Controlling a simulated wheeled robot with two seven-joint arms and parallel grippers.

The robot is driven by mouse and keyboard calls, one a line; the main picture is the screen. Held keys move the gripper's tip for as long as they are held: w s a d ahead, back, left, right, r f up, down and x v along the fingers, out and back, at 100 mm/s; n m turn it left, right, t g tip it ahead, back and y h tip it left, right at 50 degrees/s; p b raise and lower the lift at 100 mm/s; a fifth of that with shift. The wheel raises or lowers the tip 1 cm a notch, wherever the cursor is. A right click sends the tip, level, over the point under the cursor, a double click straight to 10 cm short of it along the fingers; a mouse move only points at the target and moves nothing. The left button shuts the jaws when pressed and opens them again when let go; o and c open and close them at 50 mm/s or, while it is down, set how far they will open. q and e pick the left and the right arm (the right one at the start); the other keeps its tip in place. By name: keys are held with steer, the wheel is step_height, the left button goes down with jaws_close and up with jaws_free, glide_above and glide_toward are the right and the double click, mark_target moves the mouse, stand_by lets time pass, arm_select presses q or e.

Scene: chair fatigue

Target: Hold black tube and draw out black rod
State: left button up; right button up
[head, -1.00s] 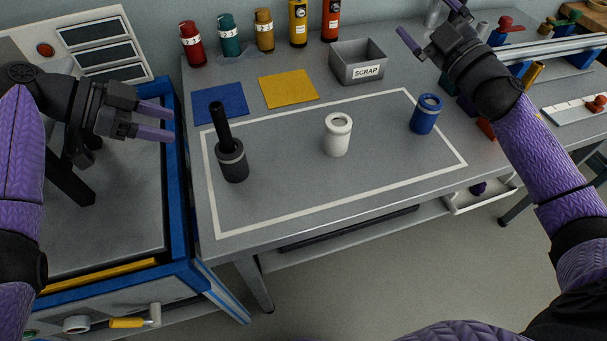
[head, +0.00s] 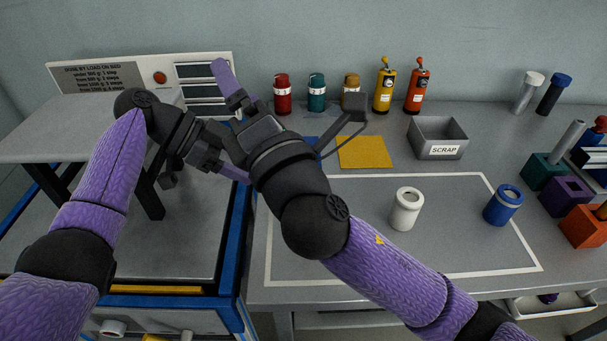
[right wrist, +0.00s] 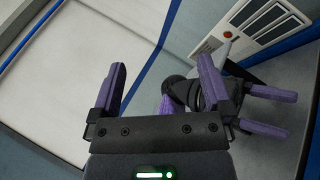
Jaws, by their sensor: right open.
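The black tube and black rod are not visible in either current view. My right arm covers the left part of the table, where they stood a second ago. My right gripper (head: 238,108) reaches across to the left in the head view. Its jaws are open and empty in the right wrist view (right wrist: 160,82). My left gripper (head: 203,152) is partly behind the right one in the head view. In the right wrist view its two purple fingers (right wrist: 280,112) are apart, with nothing seen between them.
A white cup-like tube (head: 405,210) and a blue one (head: 503,205) stand inside the white outline. Behind are a yellow mat (head: 364,153), a SCRAP box (head: 437,139) and several bottles. A machine with a control panel (head: 190,80) stands left. My arms are close together.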

steer(key=s+a+f+n+g+h, duration=0.2)
steer(key=a+f+n+g+h, duration=0.15)
steer(key=f+n, duration=0.65)
steer(key=d+f+h, duration=0.1)
steer(key=d+f, duration=0.2)
steer(key=f, duration=0.1)
steer(key=s+d+f+m+g+h, duration=0.1)
steer(key=d+f+h, duration=0.1)
steer(key=f, duration=0.3)
steer(key=d+f+m+g+h, duration=0.1)
steer(key=d+f+h, duration=0.1)
steer(key=d+f, duration=0.2)
steer(key=shift+s+d+f+g+h, duration=0.25)
steer(key=shift+d, duration=0.15)
steer(key=shift+w+d+f, duration=0.1)
steer(key=shift+d+f, duration=0.1)
steer(key=shift+f, duration=0.1)
steer(key=x, duration=0.9)
steer(key=shift+w+f, duration=0.15)
steer(key=shift+w, duration=0.15)
steer(key=shift+c, duration=0.3)
steer(key=c, duration=1.1)
